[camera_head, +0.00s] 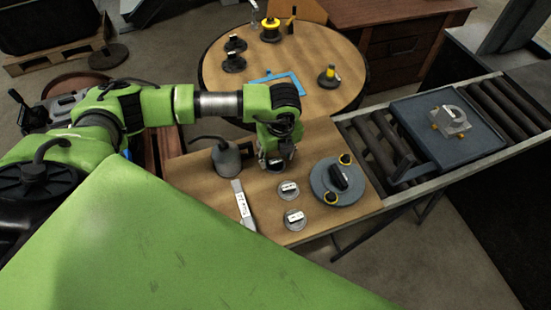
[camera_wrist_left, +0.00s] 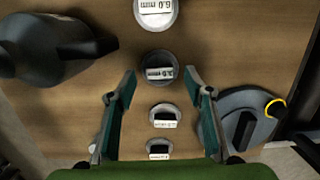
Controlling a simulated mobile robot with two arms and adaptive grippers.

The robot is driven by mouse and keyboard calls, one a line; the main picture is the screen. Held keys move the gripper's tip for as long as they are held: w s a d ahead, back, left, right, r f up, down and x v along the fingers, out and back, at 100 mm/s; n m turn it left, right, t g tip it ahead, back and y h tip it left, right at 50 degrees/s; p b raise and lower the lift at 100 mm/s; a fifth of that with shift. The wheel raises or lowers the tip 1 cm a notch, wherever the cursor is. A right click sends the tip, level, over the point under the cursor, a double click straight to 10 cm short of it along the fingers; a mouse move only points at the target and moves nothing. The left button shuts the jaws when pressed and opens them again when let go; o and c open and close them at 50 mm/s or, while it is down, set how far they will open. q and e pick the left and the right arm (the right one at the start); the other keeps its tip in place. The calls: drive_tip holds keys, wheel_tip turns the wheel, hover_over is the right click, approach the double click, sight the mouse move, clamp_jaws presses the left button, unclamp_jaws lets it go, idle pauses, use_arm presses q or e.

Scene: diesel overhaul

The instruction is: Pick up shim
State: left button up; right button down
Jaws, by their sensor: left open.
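Several round shims with white labels stand in a row on the wooden table. In the head view two show clear of my gripper: a nearer shim (camera_head: 294,219) and a farther shim (camera_head: 288,190). My left gripper (camera_head: 276,160) is above the table at the far end of the row and partly hides a shim there. In the left wrist view, my left gripper (camera_wrist_left: 165,82) is open and empty. A dark shim (camera_wrist_left: 157,67) shows between its fingertips, with a pale "6.0 mm" shim (camera_wrist_left: 156,13) above it and two smaller shims below. My right gripper is not in view.
A grey oil can (camera_head: 227,158) stands left of the gripper. A round grey part with yellow rings (camera_head: 328,186) sits right of the row. A long labelled tool (camera_head: 243,205) lies left of the shims. A roller conveyor with a blue tray (camera_head: 420,148) adjoins at the right.

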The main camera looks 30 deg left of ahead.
use_arm(q)
drive_tip(key=shift+w+a+f, duration=0.1)
drive_tip(key=shift+a+f, duration=0.05)
drive_tip(key=shift+f, duration=0.7)
drive_tip(key=c, duration=1.2)
drive_tip(key=shift+r, duration=0.1)
